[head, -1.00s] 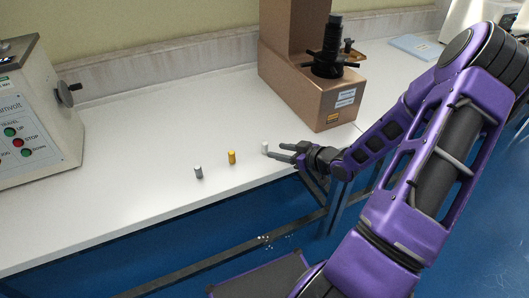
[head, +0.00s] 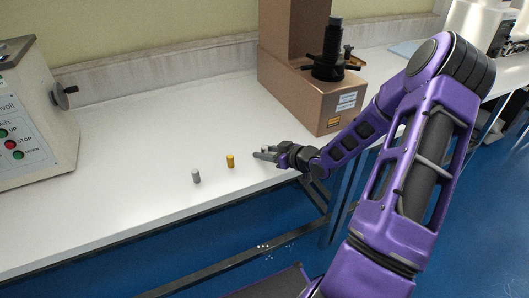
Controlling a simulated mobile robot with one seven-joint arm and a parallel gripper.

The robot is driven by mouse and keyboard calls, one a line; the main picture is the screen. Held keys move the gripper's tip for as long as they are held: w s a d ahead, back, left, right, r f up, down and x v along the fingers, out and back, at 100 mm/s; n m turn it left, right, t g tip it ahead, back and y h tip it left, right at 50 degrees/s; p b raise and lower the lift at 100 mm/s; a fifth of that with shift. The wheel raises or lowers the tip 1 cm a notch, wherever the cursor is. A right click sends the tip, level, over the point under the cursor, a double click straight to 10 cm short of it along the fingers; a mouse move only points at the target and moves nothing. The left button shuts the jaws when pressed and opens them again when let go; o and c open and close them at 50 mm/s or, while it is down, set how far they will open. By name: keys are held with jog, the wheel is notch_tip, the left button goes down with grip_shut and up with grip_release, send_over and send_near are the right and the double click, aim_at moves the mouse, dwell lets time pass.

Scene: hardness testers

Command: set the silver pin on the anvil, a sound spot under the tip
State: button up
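Three small upright pins stand in a row on the white bench. The pale silver-white pin (head: 264,148) is at the right end, partly hidden by my gripper (head: 262,154). A yellow pin (head: 230,160) is in the middle and a darker grey pin (head: 196,176) is at the left. My gripper reaches in low from the right, its fingers at the pale pin; whether they are closed on it is too small to tell.
The white bench (head: 150,130) is clear between the pins and the back wall. A grey machine with buttons (head: 35,110) stands at the left. The bench's front edge is close to the pins. More equipment (head: 470,30) stands at the far right.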

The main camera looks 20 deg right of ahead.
aim_at(265, 147)
grip_shut()
notch_tip(265, 147, up, 5)
jog(key=p, duration=0.4)
jog(key=shift+r+p, duration=0.1)
jog(key=shift+p, duration=0.25)
